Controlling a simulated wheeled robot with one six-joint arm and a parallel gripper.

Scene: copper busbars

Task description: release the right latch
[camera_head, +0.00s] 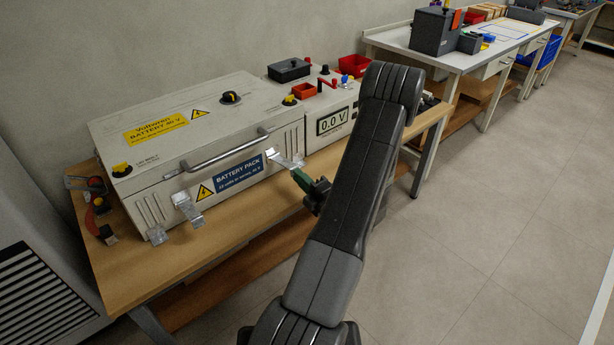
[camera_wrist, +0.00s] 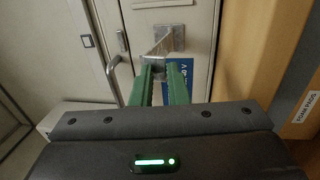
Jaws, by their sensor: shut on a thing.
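The battery pack (camera_head: 190,150) is a large cream box on the wooden bench, with a grey bar handle (camera_head: 225,150) on its front. The right latch (camera_head: 283,160) is a bright metal piece on the front, right of the blue label. It also shows in the wrist view (camera_wrist: 165,42), sticking out from its plate toward me. My gripper (camera_head: 300,178) is at this latch; its green fingers (camera_wrist: 164,78) are shut on the latch's outer end. The left latch (camera_head: 187,207) is lower left on the front, its metal lever angled downward. My arm hides part of the bench's right side.
A voltage meter box reading 0.0 V (camera_head: 333,120) stands right of the pack. Red bins (camera_head: 354,65) and a black box (camera_head: 289,69) are behind. Small tools (camera_head: 98,205) lie at the bench's left end. The floor (camera_head: 470,220) in front is clear.

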